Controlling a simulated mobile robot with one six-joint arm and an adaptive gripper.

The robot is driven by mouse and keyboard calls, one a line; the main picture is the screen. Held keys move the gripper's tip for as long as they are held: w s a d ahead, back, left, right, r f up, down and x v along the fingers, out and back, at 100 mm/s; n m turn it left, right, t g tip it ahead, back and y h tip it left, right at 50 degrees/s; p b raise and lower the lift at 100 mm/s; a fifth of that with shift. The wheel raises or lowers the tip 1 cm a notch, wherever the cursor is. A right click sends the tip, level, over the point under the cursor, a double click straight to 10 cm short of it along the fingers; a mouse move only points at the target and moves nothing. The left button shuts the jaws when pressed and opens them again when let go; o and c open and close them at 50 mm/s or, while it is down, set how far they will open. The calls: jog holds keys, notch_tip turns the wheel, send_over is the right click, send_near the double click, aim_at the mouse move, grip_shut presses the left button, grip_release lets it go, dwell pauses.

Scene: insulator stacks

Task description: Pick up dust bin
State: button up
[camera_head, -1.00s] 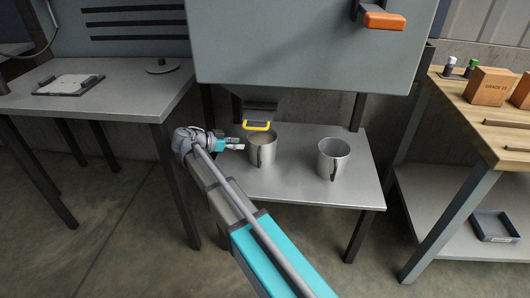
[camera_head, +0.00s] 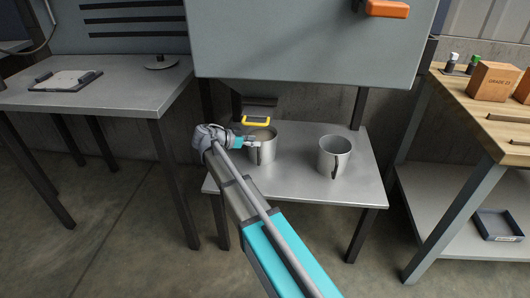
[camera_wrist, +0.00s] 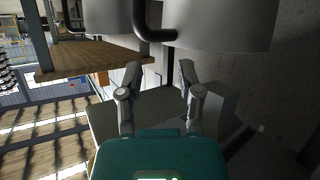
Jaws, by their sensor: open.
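Two grey metal bins with dark handles stand upright on a low metal table (camera_head: 285,185). The left bin (camera_head: 264,155) is partly hidden by my gripper, and the right bin (camera_head: 334,157) is in full view. My gripper (camera_head: 254,143) is at the left bin's near left side, close to its handle. In the wrist view, my gripper (camera_wrist: 158,76) has its two fingers spread with nothing between them. A metal bin (camera_wrist: 220,22) with a black handle shows at the top edge, beyond the fingertips. I cannot tell whether a finger touches it.
A large grey cabinet (camera_head: 300,45) hangs above the low table, with a yellow handle (camera_head: 256,120) just above the left bin. A grey workbench (camera_head: 110,90) stands left and a wooden bench (camera_head: 510,143) stands right. Open floor lies in front.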

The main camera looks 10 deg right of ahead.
jog(key=shift+x, duration=0.75)
jog(key=shift+d, duration=0.1)
jog(key=b, duration=0.2)
send_over(264, 155)
jog(key=d, duration=0.2)
notch_tip(264, 155, down, 2)
jog(key=shift+s+a, duration=0.1)
jog(key=shift+a, duration=0.15)
grip_shut()
